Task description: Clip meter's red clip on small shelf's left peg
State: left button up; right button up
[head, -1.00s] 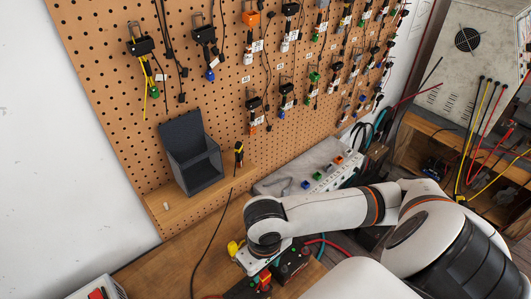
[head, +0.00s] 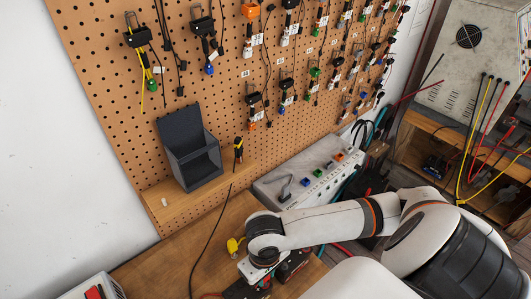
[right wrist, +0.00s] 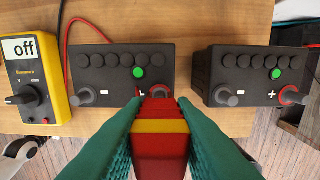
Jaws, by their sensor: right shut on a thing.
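My right gripper (right wrist: 160,135) is shut on the red clip (right wrist: 160,158), which has a yellow band, between its green fingers in the right wrist view. The clip is in front of the red plus terminal of a black box; I cannot tell if it touches it. The yellow meter (right wrist: 36,80), reading "off", lies left of it. In the head view my right gripper (head: 262,280) is low over the bench, its fingers mostly hidden. The small wooden shelf (head: 212,190) is on the pegboard, with a short pale peg (head: 164,202) at its left end. My left gripper is not in view.
Two black boxes with green buttons, one on the left (right wrist: 112,82) and one on the right (right wrist: 250,78), stand on the bench. A dark bin (head: 195,160) and a black-yellow clip (head: 238,150) are at the shelf. A power unit (head: 310,175) is behind my arm.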

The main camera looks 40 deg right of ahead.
notch_tip(320, 180, up, 3)
jog(key=shift+f+p, duration=0.2)
jog(key=shift+p, duration=0.95)
jog(key=shift+r+b, duration=0.25)
jog(key=shift+b, duration=0.05)
jog(key=shift+r, duration=0.45)
